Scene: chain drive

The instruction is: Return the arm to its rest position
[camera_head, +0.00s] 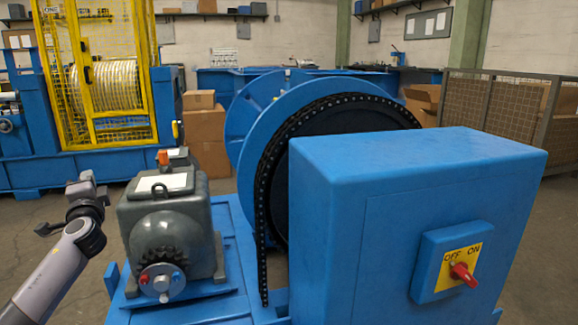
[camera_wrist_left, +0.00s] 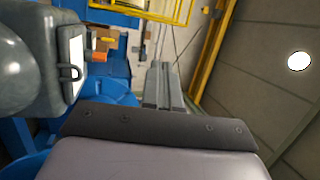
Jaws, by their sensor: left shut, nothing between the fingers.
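My left arm comes in from the lower left in the head view. Its left gripper (camera_head: 84,184) is raised to the left of the grey motor housing (camera_head: 168,228), apart from it. In the left wrist view the two grey fingers (camera_wrist_left: 163,78) are together, with nothing between them. The black chain (camera_head: 262,215) lies around the rim of the large blue wheel (camera_head: 270,95) and hangs down in front to a free lower end. A small toothed sprocket (camera_head: 160,262) is on the front of the motor. My right gripper is not in view.
A blue box (camera_head: 330,225) with a red OFF/ON switch (camera_head: 462,274) stands at the right. A yellow cage (camera_head: 118,70) and cardboard boxes (camera_head: 205,130) are behind. A mesh fence (camera_head: 480,105) is at the back right. The floor around my left arm is clear.

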